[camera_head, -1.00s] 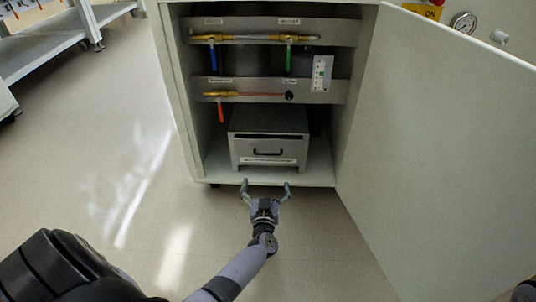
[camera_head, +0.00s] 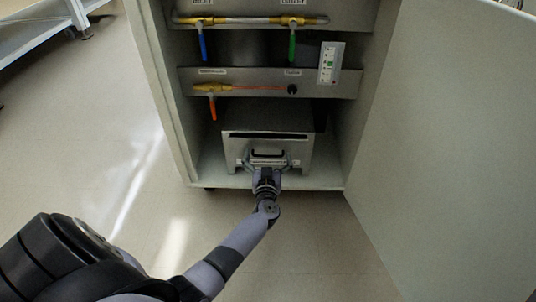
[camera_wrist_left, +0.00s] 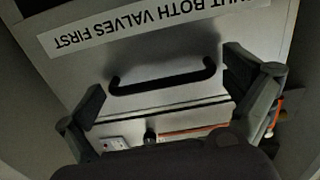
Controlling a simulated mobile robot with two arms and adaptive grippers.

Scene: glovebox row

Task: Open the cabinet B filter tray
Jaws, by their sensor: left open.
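The filter tray (camera_head: 230,147) is a grey metal box with a dark slot across its front, low inside the open cabinet. Its black bar handle (camera_head: 268,153) is on the front face. In the left wrist view the handle (camera_wrist_left: 163,82) appears upside down, below a white label (camera_wrist_left: 130,28) reading "SHUT BOTH VALVES FIRST". My left gripper (camera_head: 267,164) is open in front of the tray, its fingers on either side of the handle. In the left wrist view the gripper (camera_wrist_left: 163,74) shows a finger near each handle end, apart from it. My right gripper is out of view.
A switch panel (camera_head: 330,64) is at right. The open cabinet door (camera_head: 440,130) stands along the right side. Floor (camera_head: 310,240) in front is clear.

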